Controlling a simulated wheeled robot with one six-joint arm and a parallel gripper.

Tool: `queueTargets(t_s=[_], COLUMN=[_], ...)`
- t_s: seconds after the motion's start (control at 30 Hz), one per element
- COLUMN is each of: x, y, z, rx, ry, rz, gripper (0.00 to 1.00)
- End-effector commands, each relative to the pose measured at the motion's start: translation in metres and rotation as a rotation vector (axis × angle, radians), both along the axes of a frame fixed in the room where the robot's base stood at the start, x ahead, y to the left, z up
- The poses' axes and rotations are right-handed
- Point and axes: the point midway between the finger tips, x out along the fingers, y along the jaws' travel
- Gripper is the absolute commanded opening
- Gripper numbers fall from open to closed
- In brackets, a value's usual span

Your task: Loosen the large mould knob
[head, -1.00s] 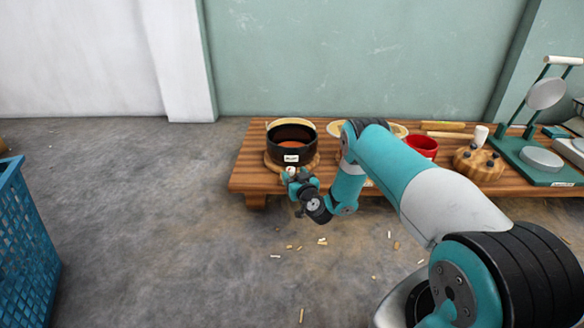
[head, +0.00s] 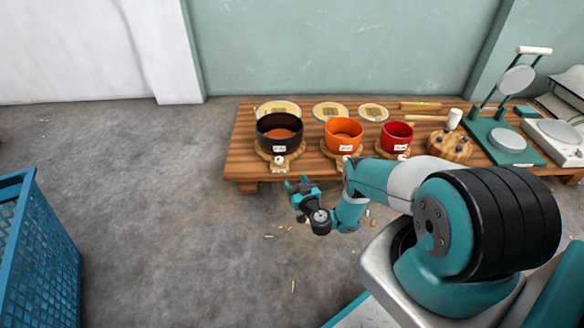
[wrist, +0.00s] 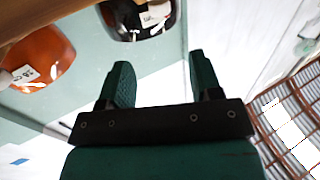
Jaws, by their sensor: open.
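The large mould (head: 279,131) is a black round pot with a white label, upright on a round wooden base at the left end of the low table. Its small pale knob (head: 279,160) sits at the front of that base. My gripper (head: 300,183) is open and empty, in front of the table and slightly right of the knob, apart from it. In the wrist view, my two dark green fingers (wrist: 161,80) are spread with nothing between them. The black mould (wrist: 138,17) shows at the top edge there; its knob is not clearly visible.
An orange mould (head: 343,133) and a red mould (head: 396,135) stand to the right on the wooden table (head: 242,150). Flat round discs lie behind. A wooden block (head: 450,146) and green press (head: 505,140) stand farther right. A blue crate (head: 38,245) is at left; the floor between is mostly clear.

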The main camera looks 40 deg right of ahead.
Motion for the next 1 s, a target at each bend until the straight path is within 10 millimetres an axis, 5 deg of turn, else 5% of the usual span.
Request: queueTargets(t_s=[0.27, 1.0], x=[-0.033, 0.071], y=[0.006, 0.055], z=[0.007, 0.099], rx=[-0.001, 0.024], ry=[-0.001, 0.023], rz=[0.004, 0.355], gripper=[0.58, 0.58])
